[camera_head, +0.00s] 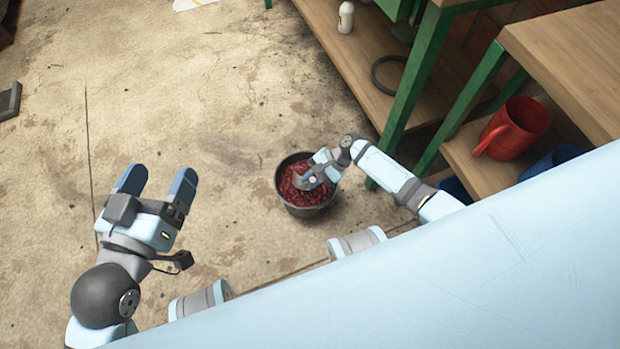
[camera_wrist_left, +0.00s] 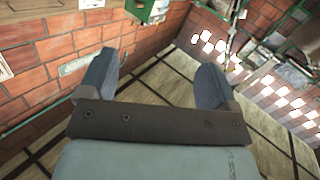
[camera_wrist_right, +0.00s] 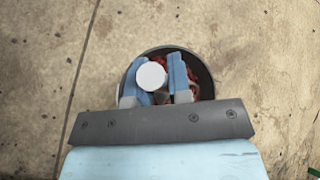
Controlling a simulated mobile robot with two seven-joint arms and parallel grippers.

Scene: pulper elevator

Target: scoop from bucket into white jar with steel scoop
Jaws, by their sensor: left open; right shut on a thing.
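A dark bucket (camera_head: 310,211) of red, berry-like contents (camera_head: 295,193) stands on the floor at the middle of the head view. My right gripper (camera_head: 314,176) is down at the bucket's mouth, shut on the steel scoop (camera_head: 303,183), whose grey end is at the contents. In the right wrist view a round pale end, apparently the scoop's handle (camera_wrist_right: 150,76), sits between the fingers; the scoop's bowl is hidden. My left gripper (camera_head: 158,180) is open and empty above the floor, left of the bucket. A small white bottle-like container (camera_head: 346,17) stands on the low shelf; I cannot tell whether it is the white jar.
A green-legged wooden bench (camera_head: 340,45) with a low shelf runs along the upper right. A red jug (camera_head: 513,127) stands on another low shelf at the right. The concrete floor left of the bucket is clear.

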